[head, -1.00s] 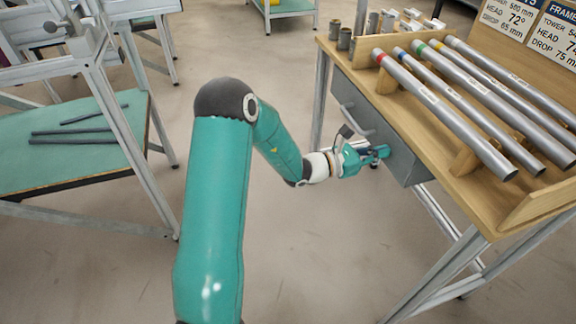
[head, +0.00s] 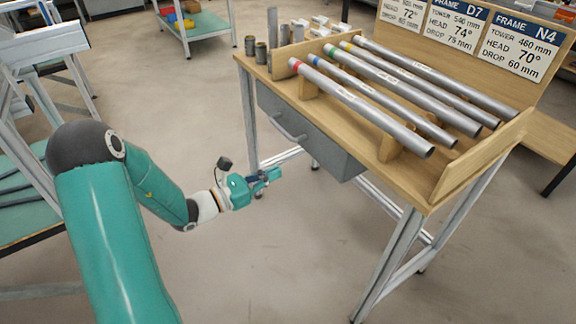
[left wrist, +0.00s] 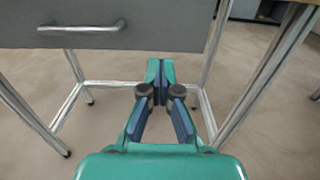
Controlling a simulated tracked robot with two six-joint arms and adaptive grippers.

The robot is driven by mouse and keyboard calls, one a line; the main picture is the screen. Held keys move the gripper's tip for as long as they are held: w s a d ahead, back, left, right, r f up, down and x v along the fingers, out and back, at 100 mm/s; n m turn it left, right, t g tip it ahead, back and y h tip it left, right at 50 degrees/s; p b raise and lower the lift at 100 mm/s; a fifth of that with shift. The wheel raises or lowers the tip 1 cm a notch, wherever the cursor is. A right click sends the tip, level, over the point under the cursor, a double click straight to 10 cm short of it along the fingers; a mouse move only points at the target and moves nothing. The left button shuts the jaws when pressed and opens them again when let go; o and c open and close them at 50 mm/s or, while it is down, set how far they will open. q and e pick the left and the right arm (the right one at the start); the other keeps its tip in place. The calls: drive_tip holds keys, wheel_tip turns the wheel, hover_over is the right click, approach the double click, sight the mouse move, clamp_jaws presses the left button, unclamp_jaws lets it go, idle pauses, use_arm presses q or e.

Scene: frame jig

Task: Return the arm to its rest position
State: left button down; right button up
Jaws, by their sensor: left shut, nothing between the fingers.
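My left gripper (head: 266,176) is out in front of the wooden bench, at the end of my teal arm, which comes in from the lower left. It is shut and empty, apart from the grey drawer. In the left wrist view the shut fingers (left wrist: 160,84) point toward the floor and frame legs below the drawer front (left wrist: 120,32). My right gripper is not in view.
The wooden bench (head: 425,192) carries several metal tubes (head: 400,88) with coloured bands. Its grey drawer (head: 310,135) has a bar handle and looks closed. A teal-topped table (head: 22,215) stands at left, partly behind my arm. Floor (head: 270,270) between them is clear.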

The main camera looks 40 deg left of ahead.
use_arm(q)
drive_tip(key=s+d+f+m+g+h, duration=0.3)
drive_tip(key=d+f+g, duration=0.15)
drive_tip(key=d, duration=0.25)
drive_tip(key=s+d+f+m+g+h, duration=0.2)
drive_tip(key=s+d+f+m+g, duration=0.15)
drive_tip(key=d+f, duration=0.3)
drive_tip(key=s+d+f+m+g+y, duration=0.3)
drive_tip(key=s+d+f+m+g, duration=0.1)
drive_tip(key=s+f+m+g, duration=0.3)
drive_tip(key=s+d+f+m+g+y, duration=0.2)
drive_tip(key=s+d+f+m+g, duration=0.2)
drive_tip(key=s+f+m, duration=0.4)
drive_tip(key=w+d+f+m+t+y, duration=0.2)
drive_tip(key=w+d+f+m, duration=0.15)
drive_tip(key=m, duration=0.55)
wheel_tip(320, 180, up, 23)
drive_tip(key=p, duration=2.2)
drive_tip(key=shift+w+d+f, duration=0.15)
drive_tip(key=shift+w+d, duration=0.1)
drive_tip(key=shift+w, duration=0.1)
